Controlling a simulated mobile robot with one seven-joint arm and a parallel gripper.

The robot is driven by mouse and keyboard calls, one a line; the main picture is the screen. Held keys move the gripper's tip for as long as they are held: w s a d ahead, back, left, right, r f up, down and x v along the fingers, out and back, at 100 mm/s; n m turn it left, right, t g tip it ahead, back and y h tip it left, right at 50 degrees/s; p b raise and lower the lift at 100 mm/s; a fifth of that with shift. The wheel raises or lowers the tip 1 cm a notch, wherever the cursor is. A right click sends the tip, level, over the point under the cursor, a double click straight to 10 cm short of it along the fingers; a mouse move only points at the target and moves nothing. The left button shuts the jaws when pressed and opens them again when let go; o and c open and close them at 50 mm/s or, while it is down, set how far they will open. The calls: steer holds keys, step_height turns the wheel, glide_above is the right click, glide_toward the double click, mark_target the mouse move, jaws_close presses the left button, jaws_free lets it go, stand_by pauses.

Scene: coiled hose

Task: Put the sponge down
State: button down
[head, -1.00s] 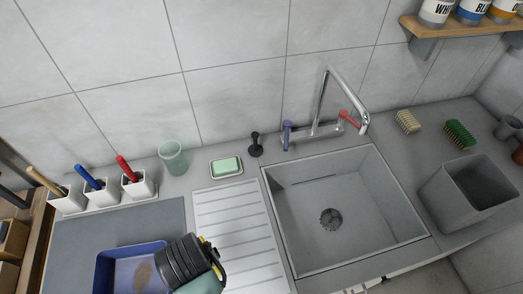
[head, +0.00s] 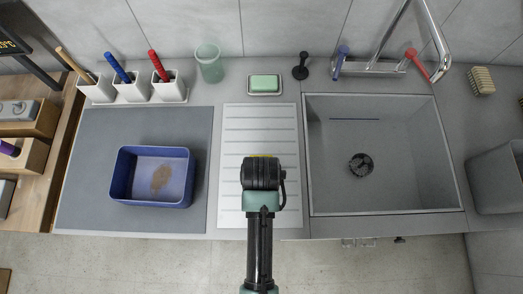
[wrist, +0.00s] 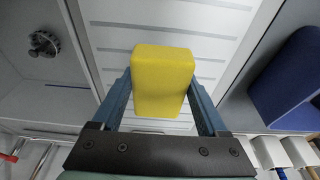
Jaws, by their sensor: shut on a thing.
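A yellow sponge (wrist: 163,82) is held between the two blue fingers of my gripper (wrist: 162,90) in the wrist view. The ribbed white draining board (wrist: 110,45) lies behind it; I cannot tell how large the gap is. In the head view my gripper (head: 262,160) is over the middle of the draining board (head: 240,125), seen from above. Only a thin yellow edge of the sponge (head: 262,156) shows there; the wrist hides the rest.
A blue tub (head: 150,195) with a brown stain inside stands on the grey mat (head: 85,150) to the left. The sink (head: 330,185) is on the right. A green soap bar (head: 264,82) on a dish, a cup (head: 208,65) and a black stopper (head: 301,68) stand behind.

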steer(key=shift+s+x, duration=0.2)
steer(key=shift+x, duration=0.75)
steer(key=shift+s+x, duration=0.2)
steer(key=shift+x, duration=0.7)
steer(key=shift+s+f, duration=0.1)
steer(key=shift+f, duration=0.15)
steer(key=shift+f, duration=0.45)
jaws_free()
steer(key=shift+s+f, duration=0.1)
steer(key=shift+s, duration=0.05)
